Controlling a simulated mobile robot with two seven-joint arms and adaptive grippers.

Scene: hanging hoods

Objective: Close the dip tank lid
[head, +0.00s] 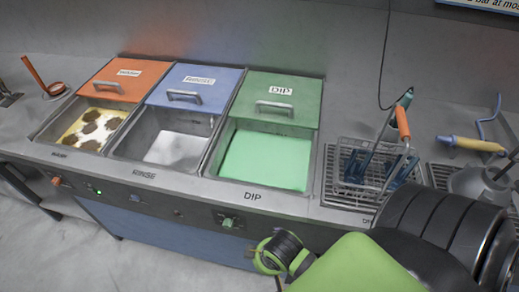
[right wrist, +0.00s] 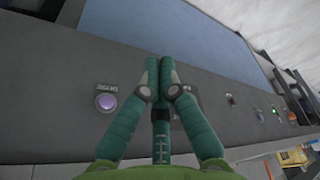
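The dip tank lid (head: 300,92) is a green panel with a white DIP label and a metal bar handle (head: 275,107). It lies over the back part of the dip tank (head: 213,158), leaving the front open with flat green contents (head: 265,158) showing. My right arm comes in at the lower right of the head view, in front of the counter; its fingers do not show there. In the right wrist view my right gripper (right wrist: 160,68) has its teal fingers together, with nothing seen between them, before a dark control panel. My left gripper is not in view.
Left of the dip tank are a rinse tank with a blue lid (head: 214,77) and a tank with an orange lid (head: 125,72), both open in front. A wire basket (head: 350,175) with tools stands on a drain grate at right. Knobs line the front panel.

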